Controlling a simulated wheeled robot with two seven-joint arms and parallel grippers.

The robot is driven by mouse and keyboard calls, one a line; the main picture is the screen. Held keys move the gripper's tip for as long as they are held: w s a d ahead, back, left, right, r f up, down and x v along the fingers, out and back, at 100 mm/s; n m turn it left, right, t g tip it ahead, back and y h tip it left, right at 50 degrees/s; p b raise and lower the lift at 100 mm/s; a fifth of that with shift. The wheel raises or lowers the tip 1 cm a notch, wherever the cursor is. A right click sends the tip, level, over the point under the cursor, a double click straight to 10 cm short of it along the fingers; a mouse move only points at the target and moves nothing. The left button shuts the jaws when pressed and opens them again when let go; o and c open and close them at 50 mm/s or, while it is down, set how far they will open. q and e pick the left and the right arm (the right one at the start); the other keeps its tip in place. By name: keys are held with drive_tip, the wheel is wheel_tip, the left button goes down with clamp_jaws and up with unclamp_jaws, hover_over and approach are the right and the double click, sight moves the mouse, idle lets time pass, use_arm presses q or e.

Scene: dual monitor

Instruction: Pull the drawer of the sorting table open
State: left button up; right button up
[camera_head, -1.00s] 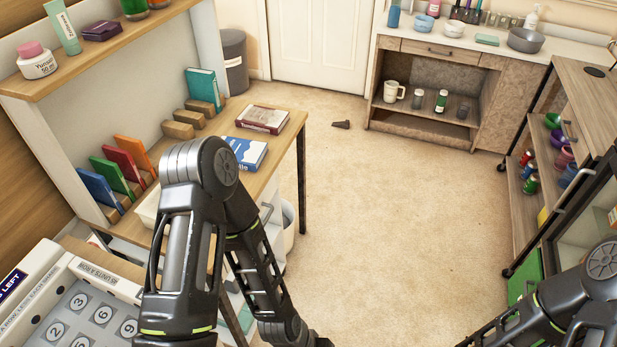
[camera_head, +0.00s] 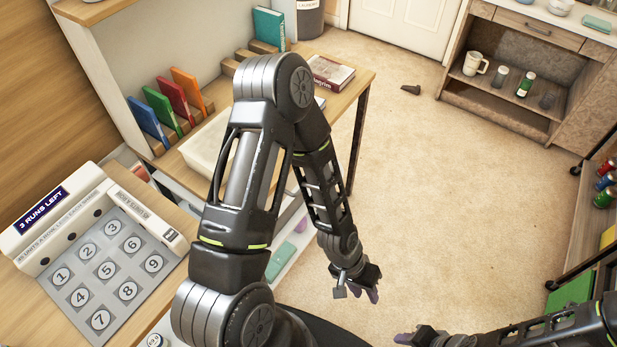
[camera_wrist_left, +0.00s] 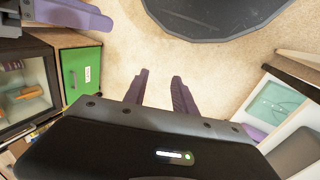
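The wooden table (camera_head: 356,84) with books and a cream tray stands at the left in the head view, with white units under its top. My left arm covers most of its front, so I cannot make out the drawer front or handle clearly. My left gripper (camera_head: 362,288) is low over the carpet, to the right of the table and apart from it. In the left wrist view its two purple fingers (camera_wrist_left: 160,92) are spread with only carpet between them. My right gripper (camera_head: 405,338) shows only partly at the bottom edge; its opening is unclear.
A numbered pad (camera_head: 110,262) lies at the lower left. Upright coloured books (camera_head: 172,103) stand at the table's back. A cabinet (camera_head: 530,70) is at the far right, and a green box (camera_head: 572,292) at the lower right. Open carpet (camera_head: 450,200) lies between.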

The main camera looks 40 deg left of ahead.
use_arm(q)
drive_tip(key=w+a+r+m+y+b, duration=0.1)
drive_tip(key=w+a+r, duration=0.2)
drive_tip(key=w+a, duration=0.3)
drive_tip(key=w+a+r+y+b, duration=0.1)
drive_tip(key=w+a+r+y, duration=0.1)
drive_tip(key=w+a+r, duration=0.35)
drive_tip(key=w+a+r+y, duration=0.2)
drive_tip(key=a+r, duration=0.2)
drive_tip(key=a, duration=0.3)
drive_tip(key=w+a+r+y, duration=0.1)
drive_tip(key=a+r, duration=0.3)
drive_tip(key=a, duration=0.4)
drive_tip(key=shift+w+a+y, duration=0.25)
drive_tip(key=shift+w+y, duration=0.15)
drive_tip(key=shift+w, duration=0.1)
drive_tip(key=f, duration=0.2)
drive_tip(key=a+f, duration=0.1)
drive_tip(key=f, duration=0.4)
drive_tip(key=shift+a+f, duration=0.2)
drive_tip(key=shift+f, duration=0.1)
drive_tip(key=shift+c, duration=0.3)
clamp_jaws()
